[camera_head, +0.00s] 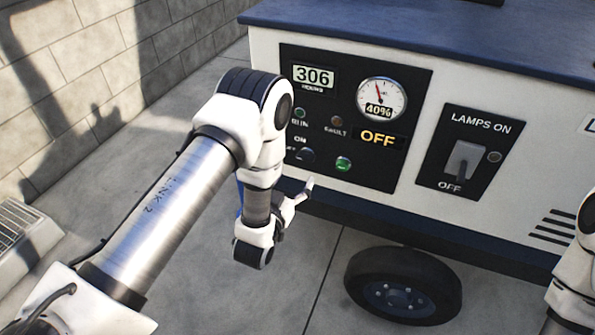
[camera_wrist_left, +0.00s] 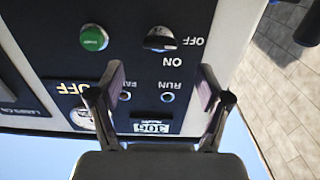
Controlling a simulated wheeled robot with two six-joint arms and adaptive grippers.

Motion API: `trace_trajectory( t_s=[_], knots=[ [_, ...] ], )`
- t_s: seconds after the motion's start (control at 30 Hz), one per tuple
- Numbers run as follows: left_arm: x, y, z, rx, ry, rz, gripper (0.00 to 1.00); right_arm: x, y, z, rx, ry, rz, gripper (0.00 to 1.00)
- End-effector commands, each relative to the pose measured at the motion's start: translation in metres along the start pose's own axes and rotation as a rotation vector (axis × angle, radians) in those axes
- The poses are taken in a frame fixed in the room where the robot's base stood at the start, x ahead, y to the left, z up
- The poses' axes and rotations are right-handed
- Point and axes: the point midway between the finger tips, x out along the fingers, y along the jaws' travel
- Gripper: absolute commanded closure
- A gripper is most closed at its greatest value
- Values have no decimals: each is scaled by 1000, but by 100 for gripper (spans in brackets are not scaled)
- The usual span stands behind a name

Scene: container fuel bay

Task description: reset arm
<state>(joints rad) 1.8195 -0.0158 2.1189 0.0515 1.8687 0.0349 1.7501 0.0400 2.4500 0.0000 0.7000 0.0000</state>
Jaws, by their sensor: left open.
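My left gripper (camera_head: 300,193) is in front of the lower left edge of the generator's black control panel (camera_head: 405,92). In the left wrist view the left gripper (camera_wrist_left: 161,84) is open, its two fingers apart with nothing between them. Beyond them are the dark rotary knob (camera_wrist_left: 160,39) marked ON and OFF, the green button (camera_wrist_left: 94,38) and the RUN and FAULT lamps. The knob also shows in the head view (camera_head: 306,154), partly beside my arm. My right gripper is not in view; only part of my right arm shows at the right edge.
The panel's hour display (camera_head: 314,77) reads 306, the gauge (camera_head: 381,99) 40%, and the status display (camera_head: 378,138) OFF. A LAMPS switch (camera_head: 463,158) is to the right. A wheel (camera_head: 403,285) stands below. A block wall (camera_head: 75,85) is at left, with open floor between.

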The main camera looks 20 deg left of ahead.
Motion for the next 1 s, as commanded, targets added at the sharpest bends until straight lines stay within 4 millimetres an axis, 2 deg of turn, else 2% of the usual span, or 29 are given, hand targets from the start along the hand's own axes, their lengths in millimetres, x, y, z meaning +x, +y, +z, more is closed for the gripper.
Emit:
trace_trajectory(
  t_s=[0.37, 0.47, 0.57, 0.67, 0.7, 0.73, 0.83, 1.0],
  knots=[
    [0, 0, 0, 0, -1, 0, 23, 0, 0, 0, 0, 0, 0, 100],
    [-9, -5, 12, -1, -36, -10, 23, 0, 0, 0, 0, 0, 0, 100],
    [-39, -12, 50, -4, -221, -22, 23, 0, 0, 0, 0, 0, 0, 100],
    [-90, -16, 105, -5, -536, -30, 23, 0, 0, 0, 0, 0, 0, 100],
    [-114, -17, 125, -5, -664, -32, 23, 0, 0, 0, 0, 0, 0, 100],
    [-132, -18, 136, -6, -752, -33, 23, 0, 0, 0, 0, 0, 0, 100],
    [-189, -18, 164, -7, -1013, -32, 23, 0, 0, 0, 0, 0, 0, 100],
    [-279, -16, 182, -4, -1391, -20, 23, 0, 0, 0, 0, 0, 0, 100]
  ],
)
